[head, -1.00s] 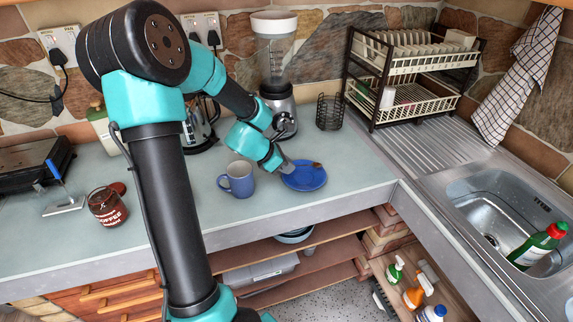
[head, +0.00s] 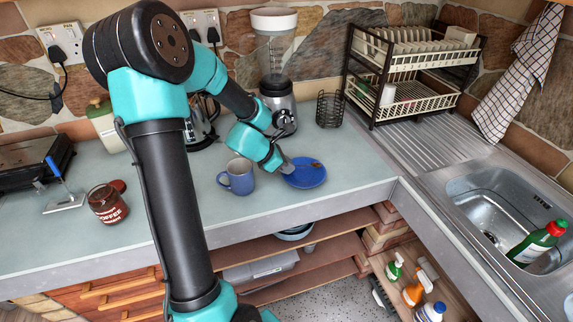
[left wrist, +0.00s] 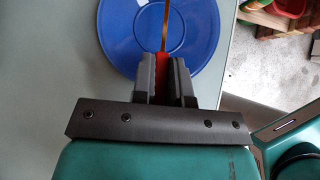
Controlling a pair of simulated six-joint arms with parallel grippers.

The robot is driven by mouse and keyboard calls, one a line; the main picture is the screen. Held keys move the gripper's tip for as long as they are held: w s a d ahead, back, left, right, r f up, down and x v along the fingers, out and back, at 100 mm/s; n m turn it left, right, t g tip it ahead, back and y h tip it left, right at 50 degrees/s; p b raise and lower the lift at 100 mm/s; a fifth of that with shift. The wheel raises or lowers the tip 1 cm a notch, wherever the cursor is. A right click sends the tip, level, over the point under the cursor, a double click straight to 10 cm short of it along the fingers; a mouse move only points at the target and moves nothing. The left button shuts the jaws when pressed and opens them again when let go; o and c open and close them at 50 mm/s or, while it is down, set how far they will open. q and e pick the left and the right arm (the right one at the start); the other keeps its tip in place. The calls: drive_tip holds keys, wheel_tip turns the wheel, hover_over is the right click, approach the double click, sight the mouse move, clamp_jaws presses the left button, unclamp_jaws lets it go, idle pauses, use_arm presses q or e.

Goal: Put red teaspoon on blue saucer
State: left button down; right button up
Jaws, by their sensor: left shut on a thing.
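The blue saucer (head: 304,180) lies on the worktop, right of a blue mug. In the left wrist view the saucer (left wrist: 118,50) fills the upper middle. My left gripper (head: 286,166) is at the saucer's left edge in the head view. In the left wrist view my left gripper (left wrist: 163,62) is shut on the red handle of the teaspoon (left wrist: 162,66). The spoon's thin brownish shaft runs out over the saucer. Its brown end (head: 317,163) shows over the saucer's far part. I cannot tell whether the spoon touches the saucer. My right gripper is not in view.
The blue mug (head: 237,178) stands close left of the gripper. A blender (head: 276,85) and a black wire holder (head: 330,109) stand behind the saucer. A coffee jar (head: 109,204) is at the left. The worktop's front edge and the sink (head: 500,205) bound the space.

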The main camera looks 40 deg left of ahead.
use_arm(q)
drive_tip(key=shift+f, duration=0.6)
drive_tip(key=c, duration=1.1)
unclamp_jaws()
drive_tip(key=shift+o, duration=0.2)
drive_tip(key=shift+r, duration=0.15)
drive_tip(key=shift+r, duration=0.25)
wheel_tip(320, 180, up, 3)
drive_tip(key=shift+s+d+r, duration=0.1)
drive_tip(key=shift+d, duration=0.05)
drive_tip(key=s+d+r, duration=0.1)
drive_tip(key=s+d, duration=1)
wheel_tip(320, 180, up, 5)
drive_tip(key=shift+r, duration=0.1)
